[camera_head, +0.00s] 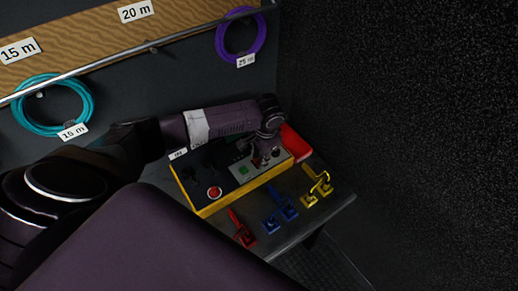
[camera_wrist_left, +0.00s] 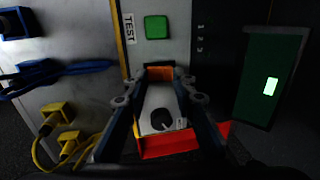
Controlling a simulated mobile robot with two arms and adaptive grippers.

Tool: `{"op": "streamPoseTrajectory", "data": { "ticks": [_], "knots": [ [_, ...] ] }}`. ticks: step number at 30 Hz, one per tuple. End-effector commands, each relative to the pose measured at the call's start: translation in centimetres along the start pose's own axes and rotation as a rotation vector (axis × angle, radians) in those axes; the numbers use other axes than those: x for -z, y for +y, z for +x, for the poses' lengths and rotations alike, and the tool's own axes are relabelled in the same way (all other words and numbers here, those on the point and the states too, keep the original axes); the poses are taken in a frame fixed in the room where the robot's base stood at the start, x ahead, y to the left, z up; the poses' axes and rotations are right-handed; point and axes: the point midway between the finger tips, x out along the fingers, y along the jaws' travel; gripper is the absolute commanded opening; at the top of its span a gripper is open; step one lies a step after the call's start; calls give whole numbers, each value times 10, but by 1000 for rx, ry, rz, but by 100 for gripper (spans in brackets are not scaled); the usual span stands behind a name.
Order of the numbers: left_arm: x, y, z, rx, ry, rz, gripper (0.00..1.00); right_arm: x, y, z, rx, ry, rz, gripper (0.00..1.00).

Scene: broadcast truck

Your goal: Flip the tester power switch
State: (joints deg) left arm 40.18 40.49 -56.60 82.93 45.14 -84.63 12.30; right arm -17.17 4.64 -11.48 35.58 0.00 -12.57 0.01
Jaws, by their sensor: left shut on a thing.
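The tester (camera_head: 205,205) is a yellow-edged box with a dark and grey face on the bench. My left gripper (camera_head: 263,160) is down at the tester's right part. In the left wrist view its fingertips (camera_wrist_left: 160,74) close at an orange piece (camera_wrist_left: 160,73); I cannot tell whether this is the power switch. A round black control (camera_wrist_left: 161,119) shows between the fingers. My right gripper is not in view.
Red, blue and yellow connectors (camera_head: 242,232) (camera_head: 280,215) (camera_head: 317,188) lie along the front of the bench (camera_head: 290,236). Coiled teal (camera_head: 22,105) and purple (camera_head: 241,12) cables hang on the wall.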

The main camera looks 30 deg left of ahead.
Motion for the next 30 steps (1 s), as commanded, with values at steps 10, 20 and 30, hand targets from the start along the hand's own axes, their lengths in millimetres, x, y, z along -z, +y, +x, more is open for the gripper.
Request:
{"op": "streamPoseTrajectory", "data": {
  "ticks": [10, 20, 30],
  "knots": [
    [1, 0, 0, -1, 2, 0, 42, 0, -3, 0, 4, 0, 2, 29],
    [2, 0, -11, -2, 5, 0, 42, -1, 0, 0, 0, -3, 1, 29],
    [2, 0, -80, -2, 6, 0, 42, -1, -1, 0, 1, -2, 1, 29]
  ]
}}
